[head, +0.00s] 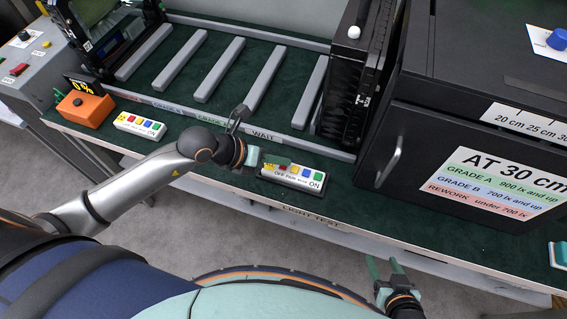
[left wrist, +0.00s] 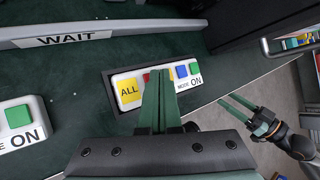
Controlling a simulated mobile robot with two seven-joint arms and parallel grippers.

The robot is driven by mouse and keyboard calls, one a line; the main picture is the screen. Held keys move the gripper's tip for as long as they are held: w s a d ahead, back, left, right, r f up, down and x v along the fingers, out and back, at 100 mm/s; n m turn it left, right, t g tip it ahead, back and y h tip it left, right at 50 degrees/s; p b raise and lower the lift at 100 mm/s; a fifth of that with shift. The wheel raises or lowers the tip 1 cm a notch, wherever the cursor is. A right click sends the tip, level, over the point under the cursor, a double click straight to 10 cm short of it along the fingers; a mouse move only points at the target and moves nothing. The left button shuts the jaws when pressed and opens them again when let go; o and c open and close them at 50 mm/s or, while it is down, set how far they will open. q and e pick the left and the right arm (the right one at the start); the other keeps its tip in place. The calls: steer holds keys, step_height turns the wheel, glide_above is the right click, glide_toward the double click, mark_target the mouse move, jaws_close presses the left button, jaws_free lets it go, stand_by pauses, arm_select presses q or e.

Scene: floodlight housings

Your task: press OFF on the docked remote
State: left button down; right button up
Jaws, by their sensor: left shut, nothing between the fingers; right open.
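The docked remote (head: 296,178) is white with coloured buttons and sits in a black dock (left wrist: 202,95) on the green bench top. Its print reads OFF at the left and ON at the right. In the left wrist view the remote (left wrist: 127,91) shows a yellow ALL label. My left gripper (head: 258,158) is shut and empty, its fingers over the remote's left part. In the left wrist view its fingers (left wrist: 160,78) hide the OFF print and part of the red button. Contact cannot be told. My right gripper (head: 384,264) is open and empty, off the bench's front edge.
A second white remote (head: 140,125) lies further left, beside an orange box (head: 86,108). A rack with grey bars (head: 220,70) and a WAIT strip (head: 262,135) stands behind. A black cabinet (head: 400,120) with a handle is at the right.

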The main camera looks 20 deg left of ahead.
mark_target(278, 169)
arm_select(q)
steer(key=shift+f, duration=0.4)
steer(key=shift+r, duration=0.1)
stand_by(0.5)
steer(key=shift+r+p, duration=0.7)
step_height(278, 169, up, 5)
steer(key=p, duration=0.5)
steer(key=shift+r, duration=0.1)
stand_by(0.4)
steer(key=shift+a, duration=0.1)
